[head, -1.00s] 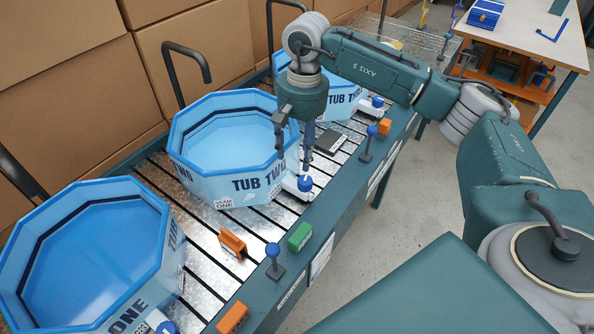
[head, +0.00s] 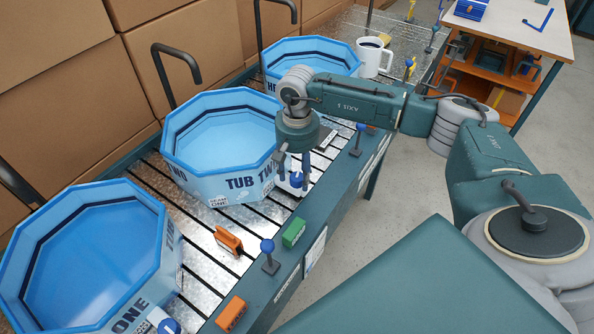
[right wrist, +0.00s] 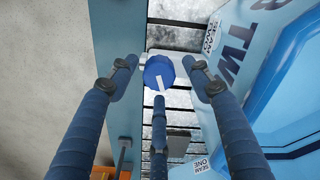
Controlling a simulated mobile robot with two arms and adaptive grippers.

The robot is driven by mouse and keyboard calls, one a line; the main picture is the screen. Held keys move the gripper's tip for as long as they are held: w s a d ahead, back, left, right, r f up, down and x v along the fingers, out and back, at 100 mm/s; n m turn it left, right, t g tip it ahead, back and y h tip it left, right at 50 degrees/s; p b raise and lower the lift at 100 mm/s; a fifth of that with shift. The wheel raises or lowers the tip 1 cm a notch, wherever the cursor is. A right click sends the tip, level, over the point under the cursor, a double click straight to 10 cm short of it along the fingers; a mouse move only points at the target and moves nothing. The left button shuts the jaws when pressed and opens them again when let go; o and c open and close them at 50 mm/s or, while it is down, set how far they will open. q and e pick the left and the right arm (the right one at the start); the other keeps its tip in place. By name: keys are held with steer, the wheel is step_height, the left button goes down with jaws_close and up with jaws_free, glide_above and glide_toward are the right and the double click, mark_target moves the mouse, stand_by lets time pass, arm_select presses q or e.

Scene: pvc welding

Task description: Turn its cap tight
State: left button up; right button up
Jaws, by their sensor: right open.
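The cap (head: 296,180) is a round blue knob on a white drain fitting at the front of the tub labelled TUB TWO (head: 218,145). In the right wrist view the cap (right wrist: 158,72) shows a white bar across its face, tilted from the picture's vertical. My right gripper (head: 296,170) points down over the cap with its fingers spread. In the wrist view the cap lies between the open fingers, and they appear apart from it. How far the fingertips are above it is hard to tell. My left gripper is not in view.
Tub one (head: 90,255) stands at the front left and tub three (head: 308,60) behind. A white mug (head: 374,57) is at the back.

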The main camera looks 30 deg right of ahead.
steer(key=shift+c, duration=0.5)
steer(key=c, duration=1.1)
